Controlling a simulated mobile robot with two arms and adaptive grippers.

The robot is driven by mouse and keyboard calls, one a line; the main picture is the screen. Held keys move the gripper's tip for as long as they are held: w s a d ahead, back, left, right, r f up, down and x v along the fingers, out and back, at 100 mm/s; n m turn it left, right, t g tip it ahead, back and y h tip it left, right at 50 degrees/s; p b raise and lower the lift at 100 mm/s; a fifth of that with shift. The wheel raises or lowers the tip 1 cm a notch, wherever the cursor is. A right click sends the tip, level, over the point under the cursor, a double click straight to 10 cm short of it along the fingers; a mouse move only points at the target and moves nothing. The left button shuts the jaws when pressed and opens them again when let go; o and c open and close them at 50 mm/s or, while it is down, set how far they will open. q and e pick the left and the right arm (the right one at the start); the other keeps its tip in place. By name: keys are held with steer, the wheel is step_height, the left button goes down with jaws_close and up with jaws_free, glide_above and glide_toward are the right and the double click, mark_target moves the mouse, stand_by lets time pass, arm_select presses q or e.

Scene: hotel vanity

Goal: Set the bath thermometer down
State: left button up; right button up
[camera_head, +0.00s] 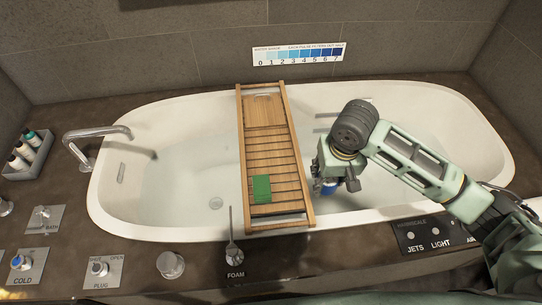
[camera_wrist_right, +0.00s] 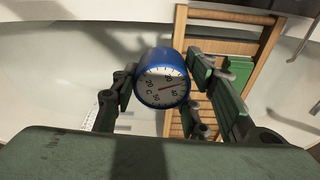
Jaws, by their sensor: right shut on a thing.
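The bath thermometer (camera_wrist_right: 161,80) is a blue cylinder with a white round dial marked in degrees C and a red needle. In the wrist view it sits between the fingers of my right gripper (camera_wrist_right: 165,88), which is shut on it. In the head view my right gripper (camera_head: 332,180) is over the tub, just right of the wooden bath tray, and only a bit of the blue thermometer (camera_head: 328,188) shows below it. My left gripper is not in view.
The slatted wooden tray (camera_head: 274,171) spans the white tub (camera_head: 130,232) and bears a green pad (camera_head: 261,189) near its front. A faucet (camera_head: 97,133) and bottle caddy (camera_head: 30,155) are at left. Knobs and a FOAM lever (camera_head: 233,250) line the front ledge.

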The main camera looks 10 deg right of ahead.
steer(key=shift+w+a, duration=0.1)
steer(key=shift+w, duration=0.05)
steer(key=w+a+f, duration=0.2)
steer(key=a, duration=0.1)
steer(key=w+a+f+b, duration=0.1)
steer(key=w+a+f, duration=0.1)
steer(key=a, duration=0.1)
steer(key=w+a+f, duration=0.2)
steer(key=a+f, duration=0.1)
steer(key=shift+w, duration=0.35)
step_height(320, 180, down, 4)
steer(key=shift+f+b, duration=0.1)
steer(key=shift+b, duration=0.25)
steer(key=o, duration=1)
steer(key=shift+o, duration=0.2)
